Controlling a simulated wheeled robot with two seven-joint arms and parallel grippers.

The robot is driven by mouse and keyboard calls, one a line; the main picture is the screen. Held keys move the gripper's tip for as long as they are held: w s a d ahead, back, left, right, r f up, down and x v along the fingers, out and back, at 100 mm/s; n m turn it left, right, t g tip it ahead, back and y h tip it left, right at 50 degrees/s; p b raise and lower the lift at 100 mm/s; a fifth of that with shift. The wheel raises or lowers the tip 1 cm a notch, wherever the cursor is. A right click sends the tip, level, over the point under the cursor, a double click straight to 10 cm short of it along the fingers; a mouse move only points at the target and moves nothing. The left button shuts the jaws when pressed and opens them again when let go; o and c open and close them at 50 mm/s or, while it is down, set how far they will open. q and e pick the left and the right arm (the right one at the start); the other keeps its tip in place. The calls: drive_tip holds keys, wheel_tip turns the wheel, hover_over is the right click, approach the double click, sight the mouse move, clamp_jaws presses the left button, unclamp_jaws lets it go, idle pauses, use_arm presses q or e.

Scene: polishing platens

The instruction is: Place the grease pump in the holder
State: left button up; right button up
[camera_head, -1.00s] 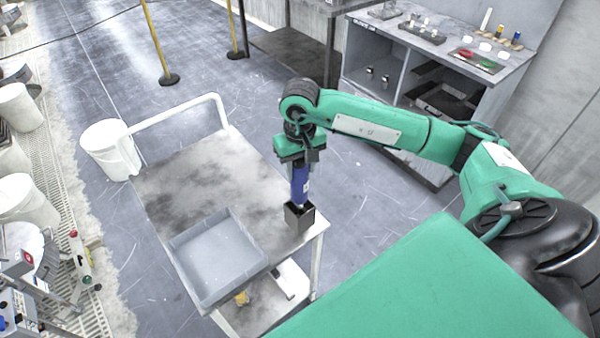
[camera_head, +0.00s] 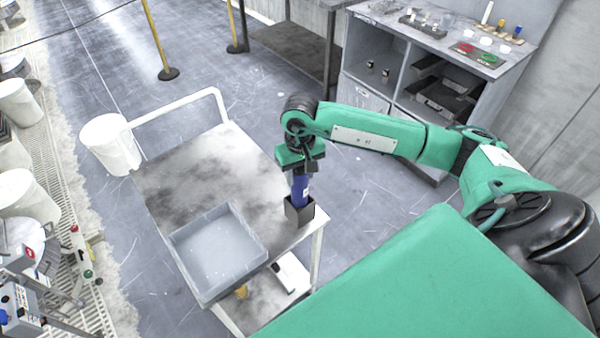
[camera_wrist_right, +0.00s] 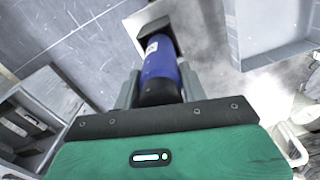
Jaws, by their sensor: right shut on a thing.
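The grease pump (camera_head: 300,187) is a blue cylinder standing close to upright at the cart's right corner. The holder (camera_head: 299,213) is a small dark square box on the cart top, and the pump's lower end is inside its opening. In the right wrist view the blue pump (camera_wrist_right: 160,62) runs down into the dark holder (camera_wrist_right: 150,24). My right gripper (camera_head: 300,168) is shut on the pump's upper part from above; it also shows in the right wrist view (camera_wrist_right: 158,92). How deep the pump sits is hidden. My left gripper is not in view.
The cart top (camera_head: 205,165) is mostly bare. A grey tray (camera_head: 218,250) stands near its front edge, left of the holder. A white bin (camera_head: 110,143) hangs by the cart's handle. A grey workbench (camera_head: 440,50) with small parts stands behind my right arm.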

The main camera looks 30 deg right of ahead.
drive_tip(key=shift+f+b, duration=0.3)
drive_tip(key=shift+b, duration=0.05)
drive_tip(key=shift+r, duration=0.1)
drive_tip(key=o, duration=1.3)
drive_tip(key=shift+r+p, duration=0.35)
drive_tip(key=shift+p, duration=0.25)
drive_tip(key=shift+r+p, duration=0.4)
drive_tip(key=shift+p, duration=0.15)
wheel_tip(320, 180, up, 10)
drive_tip(key=b, duration=0.5)
drive_tip(key=shift+r, duration=0.85)
